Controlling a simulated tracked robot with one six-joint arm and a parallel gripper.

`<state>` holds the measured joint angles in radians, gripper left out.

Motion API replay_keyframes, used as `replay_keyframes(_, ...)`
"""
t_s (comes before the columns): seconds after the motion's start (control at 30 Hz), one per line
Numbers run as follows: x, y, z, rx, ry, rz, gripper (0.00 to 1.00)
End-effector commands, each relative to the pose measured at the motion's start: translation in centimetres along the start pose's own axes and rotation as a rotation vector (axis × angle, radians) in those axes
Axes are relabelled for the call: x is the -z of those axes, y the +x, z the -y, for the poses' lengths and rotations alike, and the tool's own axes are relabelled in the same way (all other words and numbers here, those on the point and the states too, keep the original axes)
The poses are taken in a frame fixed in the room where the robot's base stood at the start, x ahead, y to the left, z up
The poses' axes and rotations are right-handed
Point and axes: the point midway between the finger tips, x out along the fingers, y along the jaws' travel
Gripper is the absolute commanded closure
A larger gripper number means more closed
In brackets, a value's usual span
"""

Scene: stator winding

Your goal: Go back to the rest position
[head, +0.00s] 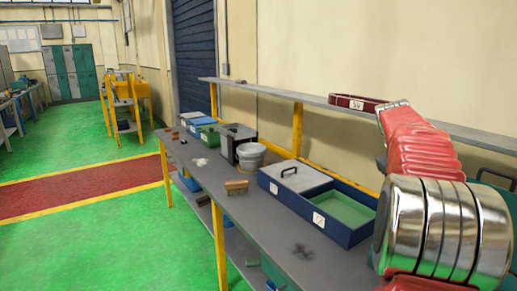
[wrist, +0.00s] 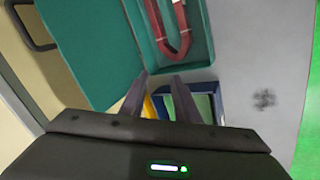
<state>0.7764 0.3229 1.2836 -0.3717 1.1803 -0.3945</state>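My gripper (wrist: 160,75) shows in the wrist view as two dark fingers with a gap between the tips. It is open, with nothing between the fingers. Beyond it is an open teal case (wrist: 105,70) holding a red loop (wrist: 185,40). In the head view my red and chrome arm fills the right side, and my gripper cannot be seen there. A little of the teal case (head: 499,184) shows behind the arm.
The grey bench (head: 290,250) carries a blue tray (head: 346,236) with a green compartment and a lidded compartment, a brush (head: 236,187), and a bucket (head: 250,156). A shelf above holds a red ring (head: 358,101).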

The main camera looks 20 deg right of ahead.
Motion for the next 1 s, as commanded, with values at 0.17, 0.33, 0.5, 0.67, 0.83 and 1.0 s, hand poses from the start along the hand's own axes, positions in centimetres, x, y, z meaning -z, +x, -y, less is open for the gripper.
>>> replay_keyframes(0.17, -1.0, -2.0, 6.7, 0.075, 0.035, -0.045, 0.71)
replay_keyframes(0.33, -2.6, -3.8, 12.9, 0.146, 0.064, -0.080, 0.71)
replay_keyframes(0.5, -5.0, -5.7, 18.8, 0.213, 0.084, -0.109, 0.71)
replay_keyframes(0.67, -7.7, -7.2, 23.8, 0.273, 0.094, -0.132, 0.71)
replay_keyframes(0.83, -11.1, -8.6, 28.8, 0.333, 0.095, -0.152, 0.71)
replay_keyframes(1.0, -14.8, -9.8, 33.2, 0.389, 0.083, -0.173, 0.71)
